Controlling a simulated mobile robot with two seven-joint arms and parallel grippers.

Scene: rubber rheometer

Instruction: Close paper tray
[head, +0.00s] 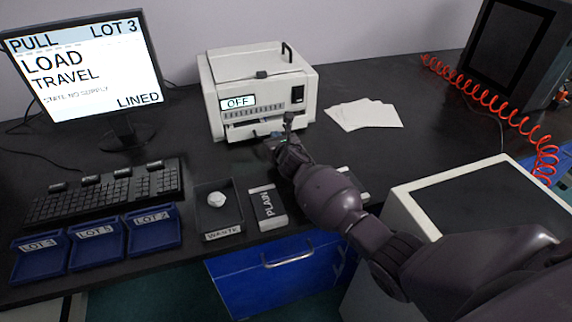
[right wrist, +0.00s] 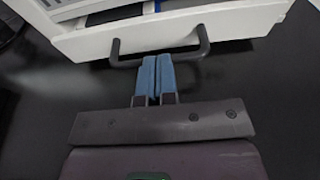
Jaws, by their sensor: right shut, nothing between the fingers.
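The paper tray (head: 243,133) sits low in the front of a white printer-like machine (head: 257,80) and stands partly out. In the right wrist view its white front panel (right wrist: 225,28) carries a dark bar handle (right wrist: 204,40), and part of the inside shows behind the panel. My right gripper (head: 273,141) is in front of the tray. In the right wrist view its blue fingertips (right wrist: 157,62) are pressed together and empty, at the middle of the handle; I cannot tell whether they touch it. My left gripper is not in view.
White paper sheets (head: 363,114) lie right of the machine. A waste tray (head: 203,227) with a crumpled ball, a box marked PLAIN (head: 266,206), a keyboard (head: 105,194) and blue lot trays (head: 97,259) are at the front left. A red coiled cable (head: 490,97) runs at the right.

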